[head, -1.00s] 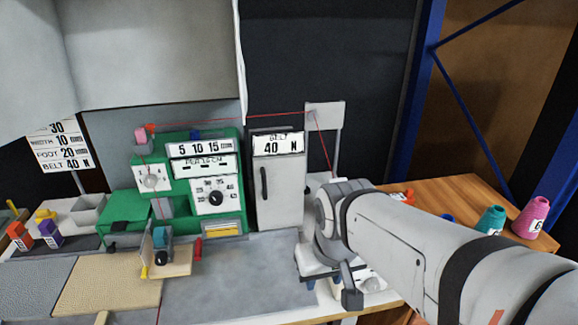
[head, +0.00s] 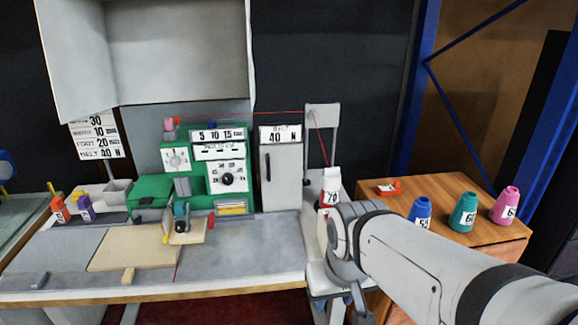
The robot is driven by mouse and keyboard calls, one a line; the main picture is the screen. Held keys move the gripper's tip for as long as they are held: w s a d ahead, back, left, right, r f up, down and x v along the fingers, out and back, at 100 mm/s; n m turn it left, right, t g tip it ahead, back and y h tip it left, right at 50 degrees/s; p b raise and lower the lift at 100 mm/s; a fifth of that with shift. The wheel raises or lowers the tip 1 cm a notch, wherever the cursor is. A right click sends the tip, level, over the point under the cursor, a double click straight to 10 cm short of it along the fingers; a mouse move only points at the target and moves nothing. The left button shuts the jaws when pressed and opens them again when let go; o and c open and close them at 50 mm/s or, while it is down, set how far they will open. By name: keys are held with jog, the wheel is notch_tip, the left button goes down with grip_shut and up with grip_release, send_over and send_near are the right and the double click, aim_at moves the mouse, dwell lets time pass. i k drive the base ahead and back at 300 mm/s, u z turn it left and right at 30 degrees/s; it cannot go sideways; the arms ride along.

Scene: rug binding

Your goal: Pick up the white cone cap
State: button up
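A white, tapered piece (head: 332,178) tops a small red-and-white item labelled 70, on the narrow white surface right of the grey cabinet in the head view. It may be the white cone cap, but I cannot tell for sure. My gripper (head: 345,290) hangs below my wrist, in front of and below that item and close to the bench's right end. My wrist hides the item's lower right side. The fingers are too small and overlapped to show whether they are open or shut.
Blue (head: 420,211), teal (head: 464,212) and pink (head: 505,206) cones stand on the wooden table (head: 445,188) at the right, near a small red-orange object (head: 388,188). The green machine (head: 152,192) and grey cabinet (head: 280,175) stand at the bench's back. The grey bench top (head: 250,240) has free room.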

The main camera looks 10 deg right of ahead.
aim_at(331, 179)
jog(key=z, duration=0.15)
jog(key=i, duration=0.9)
jog(key=u, duration=0.05)
